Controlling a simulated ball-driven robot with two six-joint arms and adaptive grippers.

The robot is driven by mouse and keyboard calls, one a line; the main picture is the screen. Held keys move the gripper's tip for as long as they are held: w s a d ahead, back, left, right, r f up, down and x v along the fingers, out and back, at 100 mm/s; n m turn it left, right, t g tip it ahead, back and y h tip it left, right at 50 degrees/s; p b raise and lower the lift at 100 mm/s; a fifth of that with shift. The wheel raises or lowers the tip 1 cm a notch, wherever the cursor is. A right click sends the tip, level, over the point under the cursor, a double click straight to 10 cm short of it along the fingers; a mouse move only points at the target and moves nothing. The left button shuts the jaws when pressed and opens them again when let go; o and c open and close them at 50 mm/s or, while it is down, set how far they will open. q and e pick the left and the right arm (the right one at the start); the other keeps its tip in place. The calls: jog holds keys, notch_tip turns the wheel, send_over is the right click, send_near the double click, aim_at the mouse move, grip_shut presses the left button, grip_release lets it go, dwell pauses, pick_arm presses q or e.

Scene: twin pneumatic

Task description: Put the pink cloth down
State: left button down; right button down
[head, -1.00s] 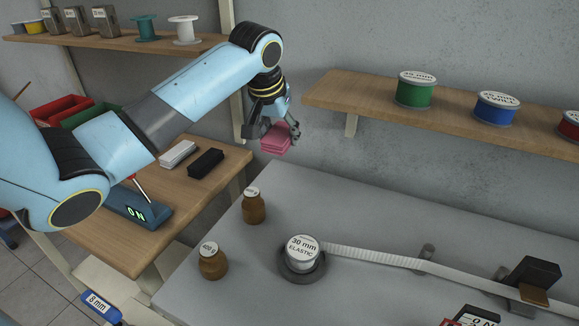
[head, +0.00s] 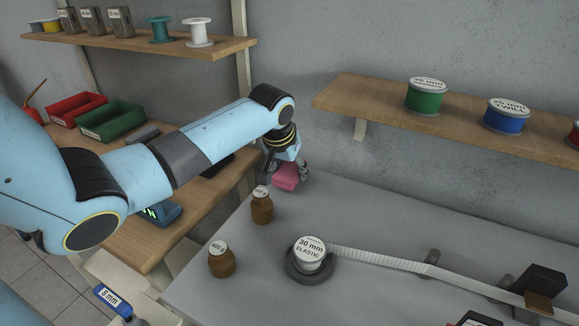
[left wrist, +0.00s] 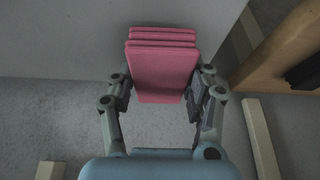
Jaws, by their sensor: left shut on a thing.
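The pink cloth (head: 286,177) is a folded stack of several layers. In the head view it is at the back left of the grey table (head: 400,232), behind the brown bottles. My left gripper (head: 288,172) is shut on it, with its fingers at the cloth's two sides. In the left wrist view the cloth (left wrist: 161,70) sits between the fingers (left wrist: 160,100), its layered edge at the top. I cannot tell whether its underside touches the table. My right gripper is not in view.
Brown bottles (head: 262,207) (head: 221,260) stand at the table's left. A 30 mm elastic reel (head: 311,255) feeds a white band (head: 390,258) rightward. A wall shelf (head: 450,121) with spools overhangs the back. The table between cloth and band looks clear.

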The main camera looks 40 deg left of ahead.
pick_arm(q)
jog(key=shift+f, duration=0.2)
jog(key=shift+f, duration=0.5)
jog(key=c, duration=0.8)
grip_release()
jog(key=shift+c, duration=0.2)
jog(key=o, duration=0.3)
